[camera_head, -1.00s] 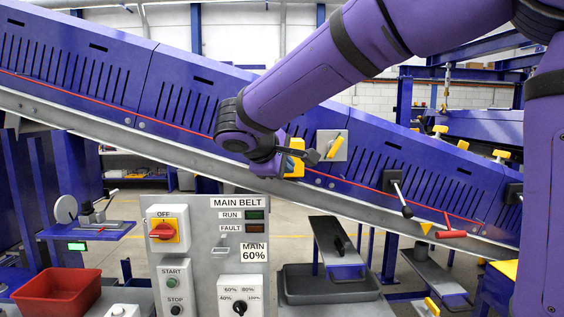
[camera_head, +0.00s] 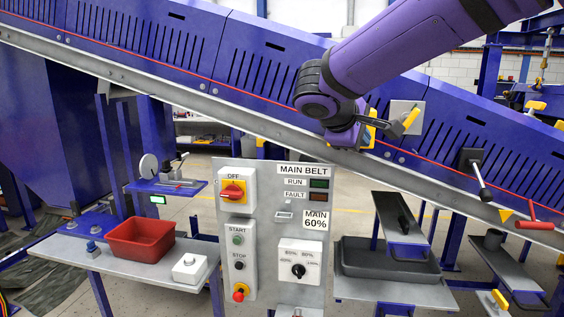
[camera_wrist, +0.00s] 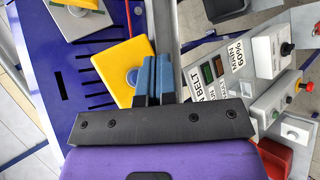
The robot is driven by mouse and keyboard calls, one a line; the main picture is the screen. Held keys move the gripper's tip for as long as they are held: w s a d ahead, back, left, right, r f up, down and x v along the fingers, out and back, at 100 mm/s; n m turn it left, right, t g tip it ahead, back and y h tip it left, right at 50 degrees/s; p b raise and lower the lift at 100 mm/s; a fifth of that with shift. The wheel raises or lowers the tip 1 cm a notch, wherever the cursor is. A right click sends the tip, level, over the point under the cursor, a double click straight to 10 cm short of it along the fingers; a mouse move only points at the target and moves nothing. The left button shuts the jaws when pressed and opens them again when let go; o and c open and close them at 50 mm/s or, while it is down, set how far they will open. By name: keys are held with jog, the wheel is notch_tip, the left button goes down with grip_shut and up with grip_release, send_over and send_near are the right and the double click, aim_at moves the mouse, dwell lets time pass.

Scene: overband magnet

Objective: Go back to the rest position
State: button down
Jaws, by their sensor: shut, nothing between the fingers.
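My gripper (camera_wrist: 152,80) shows in the wrist view with its blue fingers closed together and nothing between them. In the head view my purple arm reaches in from the upper right, and its wrist end hangs before the blue slotted conveyor side (camera_head: 262,72). The fingers are mostly hidden there behind my wrist. A yellow part (camera_head: 371,124) shows just right of my wrist. In the wrist view a yellow plate with a round knob (camera_wrist: 120,68) lies beside and beyond the fingers. I cannot tell whether they touch it.
A grey control panel (camera_head: 272,243) with an OFF switch (camera_head: 233,193) stands below my wrist. A red bin (camera_head: 141,240) sits on the left bench. A grey tray (camera_head: 388,262) is at the right. A black lever (camera_head: 480,180) and a red handle (camera_head: 535,225) project from the conveyor.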

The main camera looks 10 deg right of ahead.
jog(key=s+d+f+m+g+y, duration=0.1)
jog(key=s+d+m+y, duration=0.1)
jog(key=s+d, duration=0.35)
jog(key=s+d+f+m+g+y, duration=0.2)
jog(key=s+d+y, duration=0.1)
jog(key=s, duration=0.5)
jog(key=s+a+f+m+y, duration=0.1)
jog(key=s+f+m+y, duration=0.1)
jog(key=s, duration=0.4)
jog(key=s+f+m+t+y, duration=0.1)
jog(key=s+m+y, duration=0.1)
jog(key=s, duration=0.5)
jog(key=shift+a+f+m, duration=0.3)
jog(key=shift+a+f, duration=0.1)
